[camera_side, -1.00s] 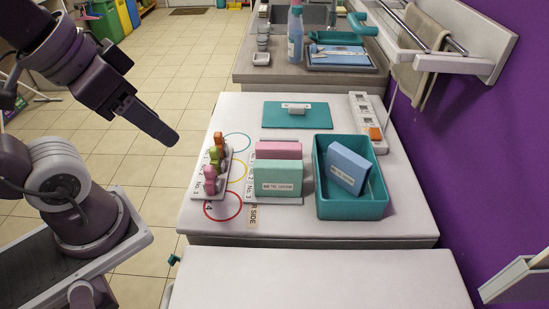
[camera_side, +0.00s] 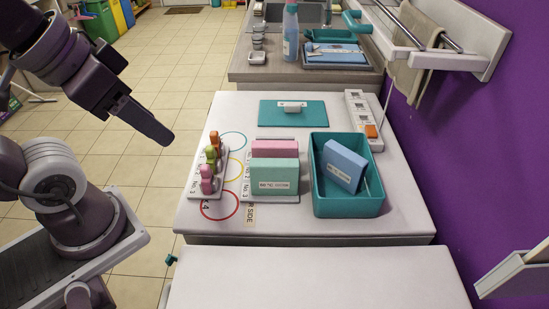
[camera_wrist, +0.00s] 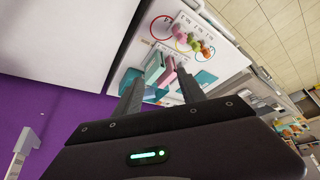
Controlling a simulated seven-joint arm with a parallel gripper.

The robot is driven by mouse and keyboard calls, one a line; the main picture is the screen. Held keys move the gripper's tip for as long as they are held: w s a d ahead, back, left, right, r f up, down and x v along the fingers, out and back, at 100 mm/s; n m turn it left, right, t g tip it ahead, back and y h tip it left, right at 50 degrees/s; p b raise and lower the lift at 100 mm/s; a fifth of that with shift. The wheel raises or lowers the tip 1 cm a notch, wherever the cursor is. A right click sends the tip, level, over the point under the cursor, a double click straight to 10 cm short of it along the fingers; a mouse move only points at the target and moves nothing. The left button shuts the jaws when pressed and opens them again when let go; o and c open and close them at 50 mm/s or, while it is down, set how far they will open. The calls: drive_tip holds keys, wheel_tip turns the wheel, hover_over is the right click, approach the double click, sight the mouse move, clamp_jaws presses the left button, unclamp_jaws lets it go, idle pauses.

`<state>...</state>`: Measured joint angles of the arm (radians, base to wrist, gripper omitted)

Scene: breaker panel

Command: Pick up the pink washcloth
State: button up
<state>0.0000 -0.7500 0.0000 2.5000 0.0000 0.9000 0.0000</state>
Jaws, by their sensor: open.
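The pink washcloth (camera_side: 275,148) is a folded block standing upright on a white rack on the white table, just behind a green folded cloth (camera_side: 273,177) that hides its lower part. In the wrist view the pink washcloth (camera_wrist: 168,73) shows small, beyond and between my fingers. My gripper (camera_side: 168,138) is in the air to the left of the table, well apart from the cloths. In the wrist view my gripper (camera_wrist: 160,92) has its two dark fingers spread with nothing held between them.
A teal bin (camera_side: 348,207) holding a blue folded block (camera_side: 345,166) stands right of the cloths. A stand with colored pegs (camera_side: 207,170) is at left. A teal lid (camera_side: 292,117) lies behind, and a white switch strip (camera_side: 362,120) at back right. The front counter (camera_side: 310,275) is clear.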

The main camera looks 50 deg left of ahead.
drive_tip(key=shift+c, duration=0.7)
drive_tip(key=shift+w, duration=0.1)
drive_tip(key=w+a+f+m+t+y, duration=0.1)
drive_tip(key=w+a+f+m, duration=0.15)
drive_tip(key=w+a, duration=0.5)
drive_tip(key=w+a+f+m+t+y, duration=0.1)
drive_tip(key=w+a+f+y, duration=0.2)
drive_tip(key=w, duration=0.8)
drive_tip(key=m+t+h, duration=0.1)
drive_tip(key=m+h, duration=0.5)
drive_tip(key=h, duration=0.7)
approach(272, 144)
drive_tip(key=x, duration=0.4)
drive_tip(key=shift+n, duration=0.25)
drive_tip(key=x, duration=0.6)
drive_tip(key=shift+w+d+f, duration=0.2)
drive_tip(key=shift+w, duration=0.1)
clamp_jaws()
